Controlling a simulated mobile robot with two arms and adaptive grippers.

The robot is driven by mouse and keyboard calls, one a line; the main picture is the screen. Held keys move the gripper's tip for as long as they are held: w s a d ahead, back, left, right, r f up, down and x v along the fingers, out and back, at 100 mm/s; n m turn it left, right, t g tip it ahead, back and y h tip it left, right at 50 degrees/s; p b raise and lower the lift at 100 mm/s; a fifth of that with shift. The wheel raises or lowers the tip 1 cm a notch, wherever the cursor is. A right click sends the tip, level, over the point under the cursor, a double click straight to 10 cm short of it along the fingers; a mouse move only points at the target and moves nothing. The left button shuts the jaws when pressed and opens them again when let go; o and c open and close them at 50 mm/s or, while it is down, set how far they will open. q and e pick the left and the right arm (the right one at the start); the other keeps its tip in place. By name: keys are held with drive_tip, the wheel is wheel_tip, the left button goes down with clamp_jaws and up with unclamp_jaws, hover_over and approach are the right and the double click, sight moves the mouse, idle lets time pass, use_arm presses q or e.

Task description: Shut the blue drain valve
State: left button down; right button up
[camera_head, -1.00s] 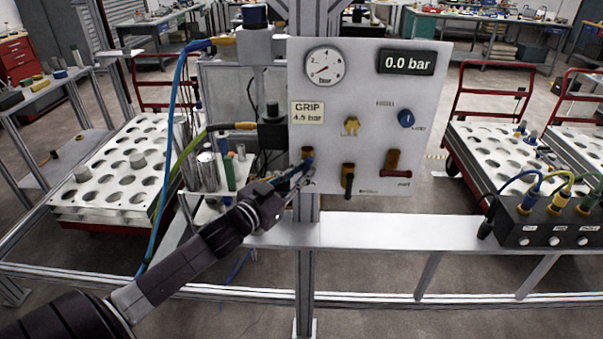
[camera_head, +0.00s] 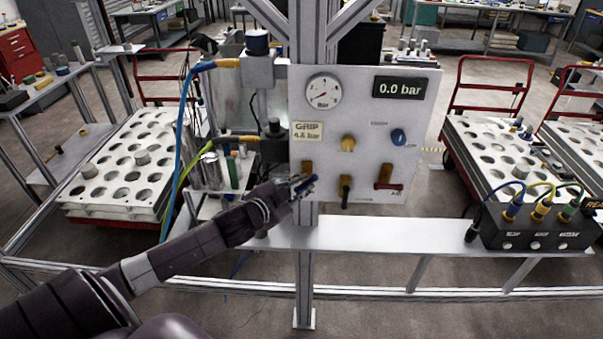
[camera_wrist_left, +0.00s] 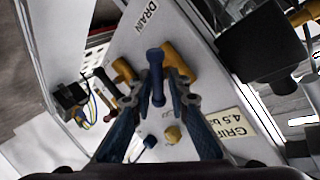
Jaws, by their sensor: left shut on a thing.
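The blue drain valve handle (camera_head: 306,187) is at the lower left of the upright white panel (camera_head: 366,110), below its orange-brown body (camera_head: 307,167). My left gripper (camera_head: 296,186) is at this handle, reaching in from the lower left. In the left wrist view the blue handle (camera_wrist_left: 156,75) lies between the two fingers of the left gripper (camera_wrist_left: 157,95), which is shut on it. The word DRAIN shows on the panel above it there. The fingers partly cover the handle in the head view, so its exact angle is hard to tell. My right gripper is not in view.
A black-handled valve (camera_head: 345,188) and a red-handled valve (camera_head: 388,186) sit close to the right. A yellow knob (camera_head: 347,143) and a blue knob (camera_head: 398,137) are above. Blue and green hoses run left of the panel. A metal beam (camera_head: 400,235) passes below.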

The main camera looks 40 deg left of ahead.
use_arm(q)
drive_tip(key=shift+w+d+r+m+g+y, duration=0.1)
drive_tip(key=shift+d+r+m+g+y, duration=0.05)
drive_tip(key=shift+m+g+y, duration=0.65)
drive_tip(key=shift+d+m+g+y, duration=0.15)
drive_tip(key=shift+m+g+y, duration=0.5)
drive_tip(key=shift+m, duration=0.45)
drive_tip(key=shift+d+m+g+y, duration=0.1)
drive_tip(key=shift+m+g+y, duration=0.45)
drive_tip(key=shift+m+g, duration=0.15)
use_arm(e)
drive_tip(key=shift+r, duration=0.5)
use_arm(q)
drive_tip(key=c, duration=2)
unclamp_jaws()
drive_tip(key=shift+o, duration=0.8)
drive_tip(key=shift+w, duration=0.1)
